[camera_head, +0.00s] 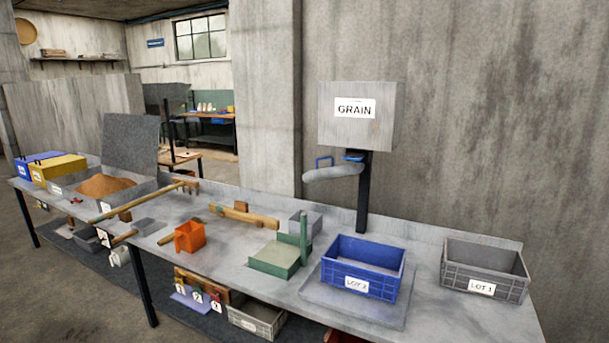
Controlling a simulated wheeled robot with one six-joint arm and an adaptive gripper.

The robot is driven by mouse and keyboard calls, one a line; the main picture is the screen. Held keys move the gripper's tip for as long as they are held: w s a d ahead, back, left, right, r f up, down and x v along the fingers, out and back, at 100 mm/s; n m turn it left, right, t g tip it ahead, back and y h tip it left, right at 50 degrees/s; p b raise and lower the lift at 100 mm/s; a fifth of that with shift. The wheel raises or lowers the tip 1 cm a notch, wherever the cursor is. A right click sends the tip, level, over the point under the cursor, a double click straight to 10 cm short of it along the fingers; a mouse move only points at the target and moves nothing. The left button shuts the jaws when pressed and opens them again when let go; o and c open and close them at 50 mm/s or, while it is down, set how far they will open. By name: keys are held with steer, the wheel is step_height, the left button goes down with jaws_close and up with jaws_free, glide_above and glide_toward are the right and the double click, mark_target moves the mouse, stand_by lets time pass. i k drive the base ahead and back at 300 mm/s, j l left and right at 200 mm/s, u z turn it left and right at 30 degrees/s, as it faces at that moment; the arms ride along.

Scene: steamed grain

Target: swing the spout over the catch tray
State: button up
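The grey spout (333,173) is a curved pipe under the grey box marked GRAIN (353,117), held on a dark post (363,205). It points left, with its open end high above the bench. A blue handle (324,162) shows beside it. No tray is labelled as the catch tray. A small grey open box (312,218) stands on the bench below the spout, behind a green block with an upright (274,262); I cannot tell if either is the catch tray. My gripper is not in view.
A blue crate marked LOT 2 (357,287) sits on a grey plate (318,297) right of the green block. A grey crate marked LOT 1 (481,290) stands farther right. The air around the spout looks clear.

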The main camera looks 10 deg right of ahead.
mark_target(355, 169)
steer(key=i+j+z, duration=0.15)
steer(key=i+j, duration=0.15)
steer(key=j, duration=0.25)
steer(key=i+j+z, duration=0.15)
steer(key=j, duration=0.45)
steer(key=i+j+z, duration=0.2)
steer(key=j, duration=0.45)
steer(key=i+j+z, duration=0.15)
steer(key=i+j, duration=0.15)
steer(key=j, duration=0.35)
steer(key=i+j+z, duration=0.15)
steer(key=j, duration=0.5)
steer(key=i+j+z, duration=0.15)
steer(key=j, duration=0.55)
steer(key=j+z, duration=0.2)
steer(key=j, duration=0.5)
